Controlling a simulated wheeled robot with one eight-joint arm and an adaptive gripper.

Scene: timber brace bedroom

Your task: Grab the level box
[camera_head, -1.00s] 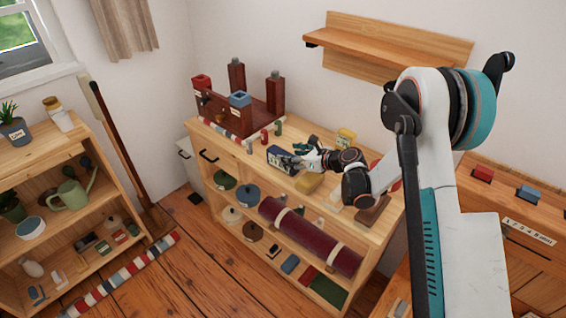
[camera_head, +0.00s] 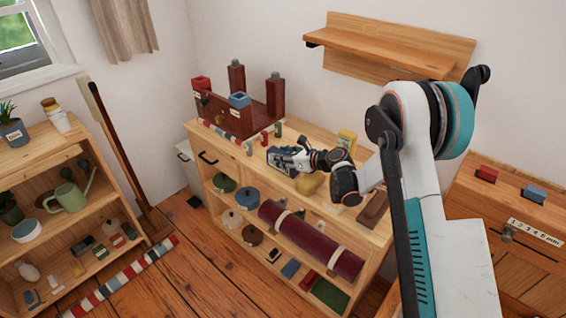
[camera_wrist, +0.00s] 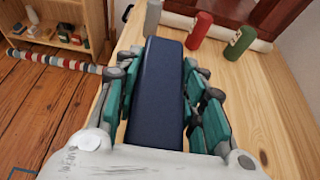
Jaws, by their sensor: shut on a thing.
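The level box is a dark blue box (camera_wrist: 158,95) between the fingers of my gripper (camera_wrist: 160,100) in the wrist view. The teal finger pads are closed against its two long sides. In the head view the box (camera_head: 281,160) is at the tip of my gripper (camera_head: 290,160), on or just above the wooden cabinet top; I cannot tell which. The gripper partly hides the box there.
A wall shelf (camera_head: 390,50) hangs above. A second shelf unit (camera_head: 40,160) stands at left.

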